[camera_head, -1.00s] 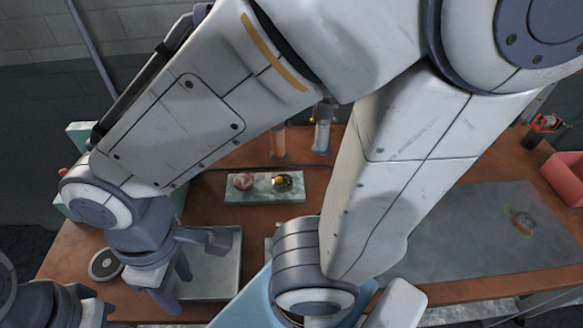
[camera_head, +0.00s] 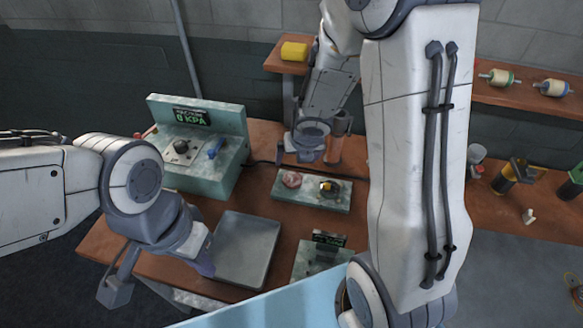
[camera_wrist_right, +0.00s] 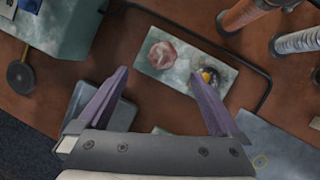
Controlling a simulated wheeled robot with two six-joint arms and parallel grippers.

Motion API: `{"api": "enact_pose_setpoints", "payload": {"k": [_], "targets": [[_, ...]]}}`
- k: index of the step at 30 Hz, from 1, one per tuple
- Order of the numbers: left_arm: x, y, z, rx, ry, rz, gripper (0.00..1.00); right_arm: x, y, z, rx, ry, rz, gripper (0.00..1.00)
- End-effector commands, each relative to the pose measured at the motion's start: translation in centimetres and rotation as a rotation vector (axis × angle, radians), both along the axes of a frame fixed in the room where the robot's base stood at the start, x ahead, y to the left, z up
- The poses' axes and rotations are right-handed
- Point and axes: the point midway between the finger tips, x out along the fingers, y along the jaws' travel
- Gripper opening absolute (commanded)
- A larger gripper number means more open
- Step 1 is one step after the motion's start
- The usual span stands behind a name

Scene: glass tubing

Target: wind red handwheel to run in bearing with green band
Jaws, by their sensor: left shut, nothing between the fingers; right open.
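A pinkish-red ribbed round knob (camera_head: 292,179), the likely red handwheel, sits on a pale green plate (camera_head: 312,202) in the head view. A dark round fitting with a yellow part (camera_head: 328,188) is beside it. The knob also shows in the wrist view (camera_wrist_right: 170,53), beyond my open right fingers (camera_wrist_right: 158,76), with nothing between them. My right gripper (camera_head: 312,150) is behind the plate in the head view. My left gripper (camera_head: 204,264) is shut and empty at the left edge of a grey tray. A small roller with a green band (camera_head: 497,77) lies on the right shelf.
A blue-banded roller (camera_head: 551,87) lies beside the green-banded one. A pale green box with a "0 KPA" display (camera_head: 197,115) stands at left. The grey tray (camera_head: 247,248) is empty. Upright tubes (camera_wrist_right: 242,14) stand close to my right gripper.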

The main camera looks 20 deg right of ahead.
Motion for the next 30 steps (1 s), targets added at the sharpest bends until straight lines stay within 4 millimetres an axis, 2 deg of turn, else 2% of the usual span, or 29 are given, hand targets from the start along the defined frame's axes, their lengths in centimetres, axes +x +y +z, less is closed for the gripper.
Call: {"api": "enact_pose_setpoints", "payload": {"k": [1, 3, 8, 11, 21, 25, 30], "targets": [[0.0, 0.0, 0.3, 0.000, 0.000, 0.000, 0.00, 0.0, -0.8, -0.8, -0.023, 0.014, 0.107, 1.00], [0.0, 0.0, 0.4, 0.000, 0.000, 0.000, 0.00, 0.1, -1.3, -1.6, -0.046, 0.021, 0.239, 1.00], [0.0, 0.0, 0.2, 0.000, 0.000, 0.000, 0.00, 0.0, -1.6, -2.9, -0.070, 0.025, 0.391, 1.00], [0.0, 0.0, -0.7, 0.000, 0.000, 0.000, 0.00, 0.3, -1.6, -4.0, -0.072, 0.026, 0.409, 1.00], [0.0, 0.0, -4.6, 0.000, 0.000, -0.002, 0.00, 2.7, -1.1, -9.9, -0.073, 0.025, 0.405, 1.00], [0.0, 0.0, -5.4, 0.000, 0.000, -0.002, 0.00, 3.3, -1.0, -11.3, -0.073, 0.025, 0.404, 1.00], [0.0, 0.0, -5.8, 0.000, 0.000, -0.002, 0.00, 3.8, -0.9, -12.2, -0.073, 0.025, 0.404, 1.00]]}}
